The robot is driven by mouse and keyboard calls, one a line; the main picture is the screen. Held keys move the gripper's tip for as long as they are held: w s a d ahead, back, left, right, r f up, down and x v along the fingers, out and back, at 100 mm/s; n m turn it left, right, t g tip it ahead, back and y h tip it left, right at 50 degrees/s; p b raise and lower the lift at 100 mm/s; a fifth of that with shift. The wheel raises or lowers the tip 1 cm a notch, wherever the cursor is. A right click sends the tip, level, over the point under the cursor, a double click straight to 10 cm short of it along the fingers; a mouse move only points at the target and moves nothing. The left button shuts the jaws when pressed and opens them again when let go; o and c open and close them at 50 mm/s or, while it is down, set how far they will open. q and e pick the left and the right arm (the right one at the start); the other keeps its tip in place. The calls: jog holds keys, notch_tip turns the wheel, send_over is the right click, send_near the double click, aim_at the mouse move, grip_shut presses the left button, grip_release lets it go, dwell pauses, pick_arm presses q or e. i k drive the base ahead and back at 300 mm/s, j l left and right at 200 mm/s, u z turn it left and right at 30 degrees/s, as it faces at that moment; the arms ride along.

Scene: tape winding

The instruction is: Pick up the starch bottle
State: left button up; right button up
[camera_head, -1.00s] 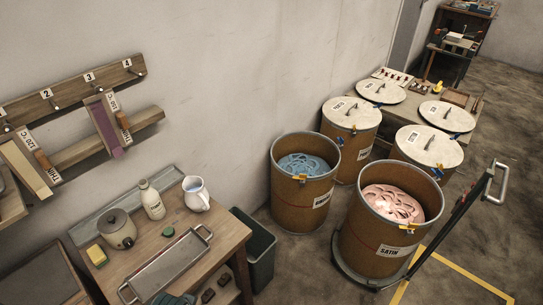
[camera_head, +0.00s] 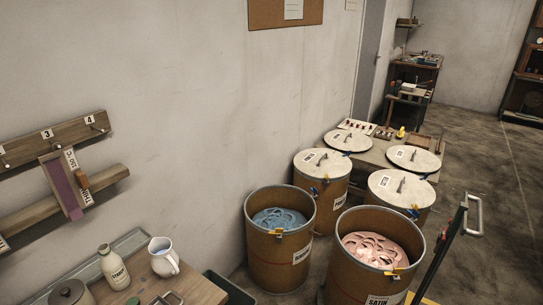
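Neither of my grippers shows in this view.
Drums with blue tape (camera_head: 279,219) and pink tape (camera_head: 375,249) stand right of the table. Several lidded drums (camera_head: 322,162) stand behind them. A peg rail (camera_head: 55,142) is on the left wall. A trolley handle (camera_head: 470,215) rises at right. Floor is clear at far right.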

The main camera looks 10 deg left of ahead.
aim_at(114, 269)
jog(key=u, duration=1.6)
